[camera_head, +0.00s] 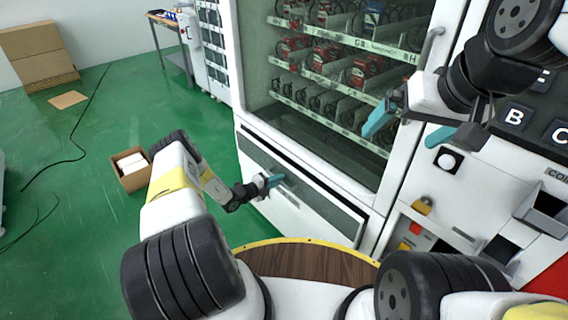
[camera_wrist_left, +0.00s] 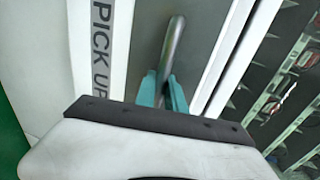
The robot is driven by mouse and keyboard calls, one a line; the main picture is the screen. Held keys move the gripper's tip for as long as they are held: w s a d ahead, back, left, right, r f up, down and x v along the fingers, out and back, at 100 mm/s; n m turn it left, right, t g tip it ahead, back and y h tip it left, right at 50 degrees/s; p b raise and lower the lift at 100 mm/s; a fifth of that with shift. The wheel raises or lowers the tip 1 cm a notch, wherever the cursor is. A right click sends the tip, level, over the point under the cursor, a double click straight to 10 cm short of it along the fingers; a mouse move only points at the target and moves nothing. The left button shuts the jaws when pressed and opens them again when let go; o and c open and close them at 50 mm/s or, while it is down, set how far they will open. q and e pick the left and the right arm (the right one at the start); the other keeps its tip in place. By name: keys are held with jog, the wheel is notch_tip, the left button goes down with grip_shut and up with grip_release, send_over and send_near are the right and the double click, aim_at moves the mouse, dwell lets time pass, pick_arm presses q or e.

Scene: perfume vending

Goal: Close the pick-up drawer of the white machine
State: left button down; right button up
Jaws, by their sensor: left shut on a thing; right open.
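The white machine (camera_head: 408,95) stands in front of me with its glass front facing me. Its pick-up drawer (camera_head: 300,212) is low on the front, below the glass; a dark gap shows along its top edge. The "PICK UP" lettering (camera_wrist_left: 101,40) shows in the left wrist view. My left gripper (camera_head: 276,181) is at the drawer, shut on its metal handle (camera_wrist_left: 174,45), with teal fingers (camera_wrist_left: 162,92) on either side of the bar. My right gripper (camera_head: 408,128) is open and empty, raised in front of the machine's right side near the button panel.
The button panel (camera_head: 515,117) and coin and payment parts (camera_head: 450,161) are at the right. An open cardboard box (camera_head: 131,172) stands on the green floor (camera_head: 75,225) at the left. Larger cartons (camera_head: 38,52) and a table (camera_head: 168,22) are further back. The floor left of the machine is mostly clear.

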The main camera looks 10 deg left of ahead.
aim_at(286, 174)
dwell(0.8)
pick_arm(q)
jog(key=shift+r+x, duration=0.2)
jog(key=shift+x, duration=0.85)
jog(key=shift+r+x, duration=0.25)
jog(key=shift+x, duration=0.85)
jog(key=c, duration=1.4)
grip_release()
jog(key=shift+w+d, duration=0.15)
jog(key=shift+c, duration=0.2)
jog(key=shift+r, duration=0.1)
jog(key=v, duration=0.8)
jog(key=shift+f, duration=0.25)
